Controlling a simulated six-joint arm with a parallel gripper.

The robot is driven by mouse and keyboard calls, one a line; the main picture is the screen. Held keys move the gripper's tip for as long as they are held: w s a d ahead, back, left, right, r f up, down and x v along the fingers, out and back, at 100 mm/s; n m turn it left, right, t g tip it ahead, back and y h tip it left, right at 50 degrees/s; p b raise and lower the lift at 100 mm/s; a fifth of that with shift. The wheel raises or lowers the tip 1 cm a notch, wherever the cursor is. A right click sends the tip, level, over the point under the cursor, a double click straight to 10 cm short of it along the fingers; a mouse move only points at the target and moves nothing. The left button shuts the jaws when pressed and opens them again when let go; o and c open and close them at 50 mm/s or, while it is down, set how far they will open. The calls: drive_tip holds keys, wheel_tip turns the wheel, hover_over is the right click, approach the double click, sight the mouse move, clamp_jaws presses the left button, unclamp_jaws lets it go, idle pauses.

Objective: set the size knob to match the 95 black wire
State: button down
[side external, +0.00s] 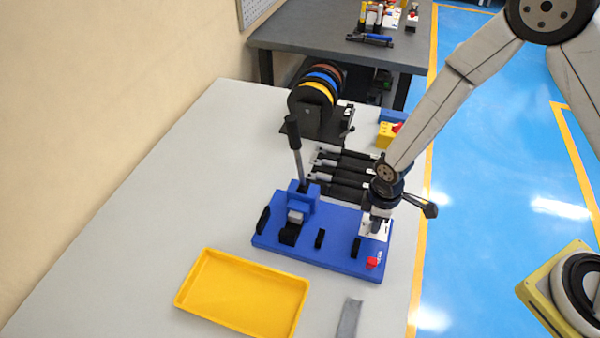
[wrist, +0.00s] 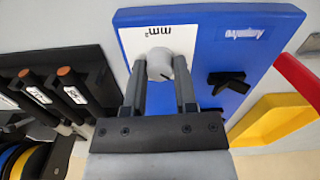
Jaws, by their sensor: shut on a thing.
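The size knob (wrist: 158,64) is a light grey round knob on a white plate (wrist: 185,38) marked "mm²". The plate sits on the blue bender base (side external: 335,240). My gripper (wrist: 164,76) is shut on the knob, with one finger on each side. In the side view my gripper (side external: 377,224) points down over the plate and hides the knob. The knob's pointer and the size marks around it cannot be read. Several black wires (side external: 342,172) lie behind the base; two with copper ends and white labels (wrist: 76,95) show in the wrist view. Their numbers are not legible.
The bender's upright lever (side external: 296,150) stands on the left of the base. A yellow tray (side external: 240,292) lies in front, with a grey strip (side external: 349,318) beside it. A rack of coloured reels (side external: 318,90) stands behind. The left of the table is clear.

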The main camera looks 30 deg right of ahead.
drive_tip(key=m, duration=0.5)
drive_tip(key=shift+m, duration=2.4)
drive_tip(key=shift+c, duration=2)
unclamp_jaws()
drive_tip(key=shift+r, duration=0.15)
drive_tip(key=shift+r, duration=3.8)
drive_tip(key=shift+d, duration=0.1)
